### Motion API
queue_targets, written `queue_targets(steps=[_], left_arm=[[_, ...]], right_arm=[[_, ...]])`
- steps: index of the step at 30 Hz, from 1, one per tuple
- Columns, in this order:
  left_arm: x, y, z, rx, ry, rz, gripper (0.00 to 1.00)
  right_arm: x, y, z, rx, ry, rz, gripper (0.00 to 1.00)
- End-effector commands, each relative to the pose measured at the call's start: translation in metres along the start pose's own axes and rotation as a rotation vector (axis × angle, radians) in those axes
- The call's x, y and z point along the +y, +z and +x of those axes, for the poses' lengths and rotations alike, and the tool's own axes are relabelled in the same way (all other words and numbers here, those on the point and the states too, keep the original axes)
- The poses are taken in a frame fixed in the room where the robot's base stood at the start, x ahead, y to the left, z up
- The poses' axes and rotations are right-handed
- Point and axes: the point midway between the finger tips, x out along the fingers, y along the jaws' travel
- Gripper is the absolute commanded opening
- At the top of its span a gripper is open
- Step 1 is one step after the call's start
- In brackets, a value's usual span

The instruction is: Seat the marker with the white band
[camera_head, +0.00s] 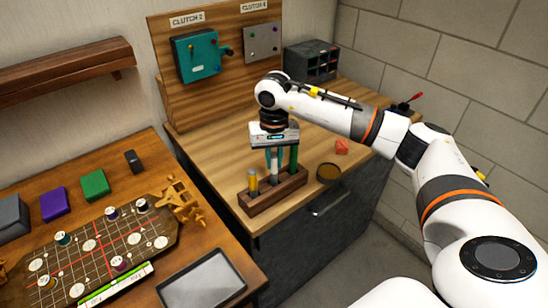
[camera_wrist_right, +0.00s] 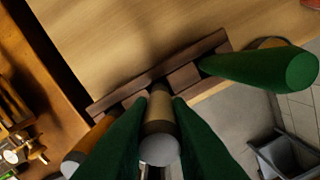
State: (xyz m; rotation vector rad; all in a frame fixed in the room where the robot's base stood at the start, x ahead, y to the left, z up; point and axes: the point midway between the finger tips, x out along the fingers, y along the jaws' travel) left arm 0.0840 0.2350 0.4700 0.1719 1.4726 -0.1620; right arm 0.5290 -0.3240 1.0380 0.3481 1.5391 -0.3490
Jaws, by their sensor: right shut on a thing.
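My right gripper (camera_head: 274,168) points down over the dark wooden rack (camera_head: 262,203) and is shut on a pale marker (camera_head: 274,179) at the rack's middle. In the right wrist view this marker (camera_wrist_right: 160,148) lies between both green fingers, with a light grey end and a tan body. I cannot tell how deep it sits in the rack. A yellow marker (camera_head: 252,182) stands at the rack's left end. A green marker (camera_head: 293,160) stands at its right end and also shows in the wrist view (camera_wrist_right: 270,68). My left gripper is out of view.
A round dark dish (camera_head: 329,173) and a red block (camera_head: 341,147) lie right of the rack. A backboard with a teal clutch box (camera_head: 198,55) and a grey panel (camera_head: 263,42) stands behind. A game board (camera_head: 95,245) and grey tray (camera_head: 202,280) lie on the left table.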

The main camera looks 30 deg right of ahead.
Motion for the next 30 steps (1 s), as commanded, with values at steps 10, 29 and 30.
queue_targets(steps=[10, 29, 30], left_arm=[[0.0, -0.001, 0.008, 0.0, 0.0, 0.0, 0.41], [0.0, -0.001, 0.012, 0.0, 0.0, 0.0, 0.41], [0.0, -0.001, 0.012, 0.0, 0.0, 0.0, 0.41]], right_arm=[[0.0, 0.0, 0.01, 0.0, 0.0, 0.0, 0.0], [0.0, 0.0, 0.015, 0.0, 0.0, 0.0, 0.42], [0.0, 0.0, 0.015, 0.0, 0.0, 0.0, 0.42]])
